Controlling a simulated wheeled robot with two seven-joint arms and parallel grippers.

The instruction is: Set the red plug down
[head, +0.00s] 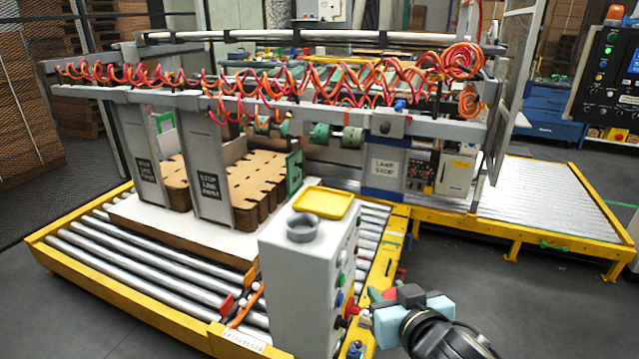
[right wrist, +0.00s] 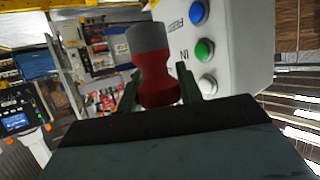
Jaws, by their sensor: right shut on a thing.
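The red plug (right wrist: 158,84), with a grey end, is between the two dark green fingers of my right gripper (right wrist: 156,92) in the right wrist view. The gripper is shut on it. In the head view my right gripper (head: 380,295) is at the lower middle, just right of the light grey control box (head: 300,270), below its top. A bit of red between the fingers shows there; most of the plug is hidden. A yellow tray (head: 323,203) and a round grey cup (head: 303,225) sit on the box top. My left gripper is not in view.
The box's right side carries several coloured buttons, including blue (right wrist: 198,13) and green (right wrist: 204,50) ones facing the gripper. A yellow-framed roller conveyor (head: 110,267) with stacked brown blanks (head: 255,180) lies behind and left. Open floor (head: 490,290) is to the right.

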